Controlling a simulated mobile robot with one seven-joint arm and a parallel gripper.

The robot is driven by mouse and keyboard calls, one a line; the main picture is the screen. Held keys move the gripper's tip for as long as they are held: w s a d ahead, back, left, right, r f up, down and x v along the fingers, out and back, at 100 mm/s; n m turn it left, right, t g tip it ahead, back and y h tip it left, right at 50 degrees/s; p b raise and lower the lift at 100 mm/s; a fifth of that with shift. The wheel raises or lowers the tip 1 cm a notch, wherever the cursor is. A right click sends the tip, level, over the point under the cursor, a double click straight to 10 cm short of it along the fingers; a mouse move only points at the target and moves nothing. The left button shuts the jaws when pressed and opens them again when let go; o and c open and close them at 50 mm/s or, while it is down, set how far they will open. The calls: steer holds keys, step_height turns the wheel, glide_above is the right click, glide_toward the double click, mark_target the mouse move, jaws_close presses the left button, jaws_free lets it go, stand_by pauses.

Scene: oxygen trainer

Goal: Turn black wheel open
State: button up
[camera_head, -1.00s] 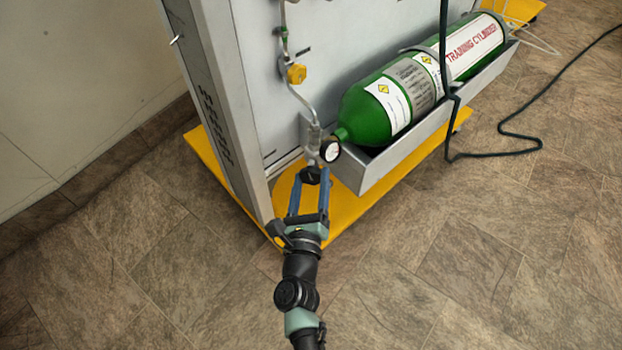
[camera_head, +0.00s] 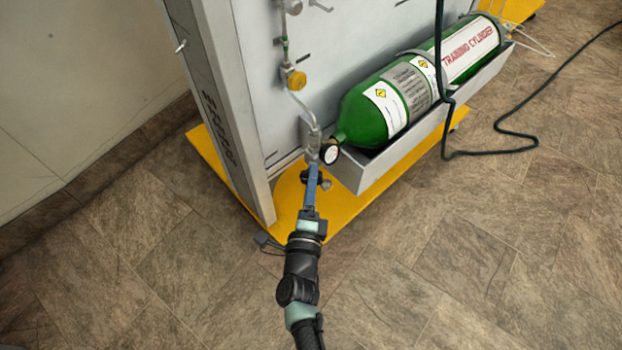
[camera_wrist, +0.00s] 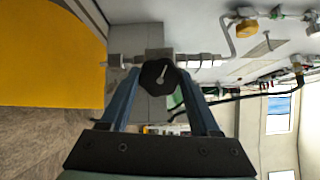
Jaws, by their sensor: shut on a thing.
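The black wheel (camera_wrist: 160,78) is a small lobed knob with a light pointer mark on its face, in the middle of the wrist view. My gripper (camera_wrist: 159,84) has its two blue fingers on either side of the wheel, shut on it. In the head view my gripper (camera_head: 313,172) reaches the fitting below the gauge, with its fingers lined up nearly one behind the other. They hide much of the black wheel (camera_head: 325,184) there. The metal valve fitting (camera_wrist: 193,61) runs sideways behind the wheel in the wrist view.
A round gauge (camera_head: 329,153) sits just above the wheel. A yellow knob (camera_head: 296,80) is higher on the pipe. The green cylinder (camera_head: 366,117) lies in a metal trough (camera_head: 400,148) to the right. The yellow base (camera_head: 347,211) lies below; open floor is in front.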

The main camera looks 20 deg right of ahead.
steer(key=n+p, duration=0.6)
steer(key=n, duration=1.6)
steer(key=shift+a, duration=0.1)
steer(key=shift+n, duration=0.3)
steer(key=o, duration=1.4)
steer(key=shift+c, duration=0.2)
steer(key=p+v, duration=0.4)
steer(key=v, duration=0.9)
